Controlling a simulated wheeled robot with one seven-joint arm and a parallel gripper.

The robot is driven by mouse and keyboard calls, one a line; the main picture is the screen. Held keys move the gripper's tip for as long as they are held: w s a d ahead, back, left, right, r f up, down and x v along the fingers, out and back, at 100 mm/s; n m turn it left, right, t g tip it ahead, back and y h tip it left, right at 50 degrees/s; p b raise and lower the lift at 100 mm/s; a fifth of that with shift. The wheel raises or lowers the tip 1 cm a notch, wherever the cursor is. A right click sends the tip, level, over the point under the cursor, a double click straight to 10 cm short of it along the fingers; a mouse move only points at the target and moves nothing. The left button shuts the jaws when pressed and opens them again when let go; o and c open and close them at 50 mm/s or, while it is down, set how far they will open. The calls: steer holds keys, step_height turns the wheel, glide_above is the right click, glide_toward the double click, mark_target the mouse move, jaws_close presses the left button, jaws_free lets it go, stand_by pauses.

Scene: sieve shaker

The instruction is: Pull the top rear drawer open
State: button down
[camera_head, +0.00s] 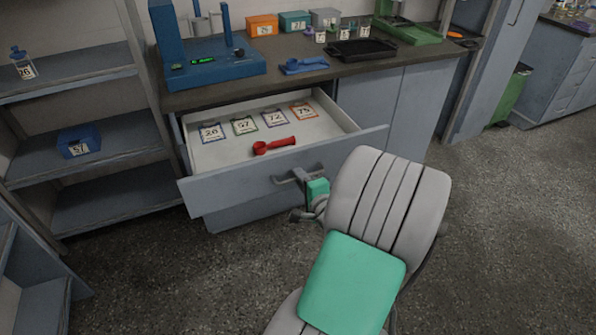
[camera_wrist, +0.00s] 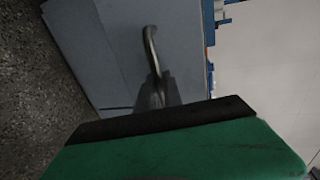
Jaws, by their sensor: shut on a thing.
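The top drawer (camera_head: 245,183) under the bench stands pulled out, with its white inside showing. Several numbered cards and a red scoop (camera_head: 274,145) lie in it. Its grey bar handle (camera_head: 291,178) is on the front panel. My gripper (camera_head: 306,180) is at the right part of the handle and shut on it.
The bench top (camera_head: 300,72) carries a blue machine (camera_head: 205,60), a black tray (camera_head: 361,49) and small boxes. Shelves (camera_head: 70,150) stand at the left, close to the drawer. The floor (camera_head: 490,230) is clear at the right.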

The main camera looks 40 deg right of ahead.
steer(key=shift+s, duration=0.5)
steer(key=c, duration=1.8)
jaws_free()
steer(key=shift+a, duration=0.1)
steer(key=p+v, duration=0.1)
steer(key=v, duration=0.6)
steer(key=shift+s+r, duration=0.15)
steer(key=shift+s, duration=0.15)
